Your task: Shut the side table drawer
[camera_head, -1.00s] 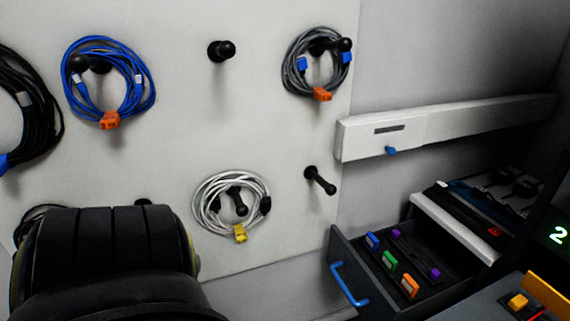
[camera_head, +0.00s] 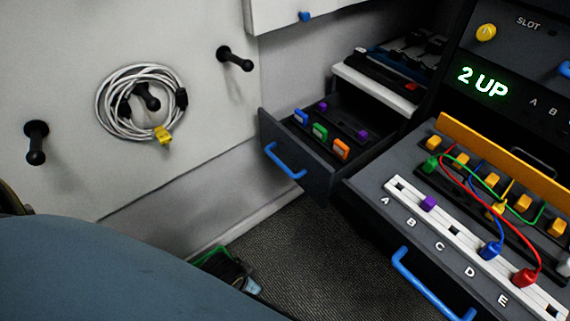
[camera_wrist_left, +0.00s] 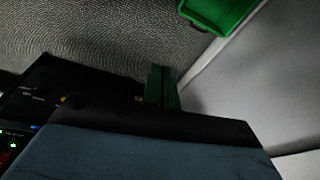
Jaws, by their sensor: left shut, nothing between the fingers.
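The side table drawer (camera_head: 300,172) is dark grey and stands pulled out under the white-topped side table (camera_head: 372,89), in the head view. Its blue handle (camera_head: 283,162) is on the front panel. Blue, green, orange and purple pieces lie inside it. My left gripper shows in the wrist view as two green fingertips (camera_wrist_left: 162,88), shut and empty, above the grey floor and apart from the drawer. The drawer is not recognisable in the wrist view. A blue-grey part of my own arm fills the lower left of the head view. My right gripper is out of view.
A console with a second blue-handled drawer (camera_head: 425,285), cables and plugs stands at right, close to the open drawer. A pegboard (camera_head: 210,120) with a white cable coil (camera_head: 140,103) is at left. Patterned floor (camera_head: 310,250) is free before the drawer. A green object (camera_wrist_left: 222,12) lies near the wall.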

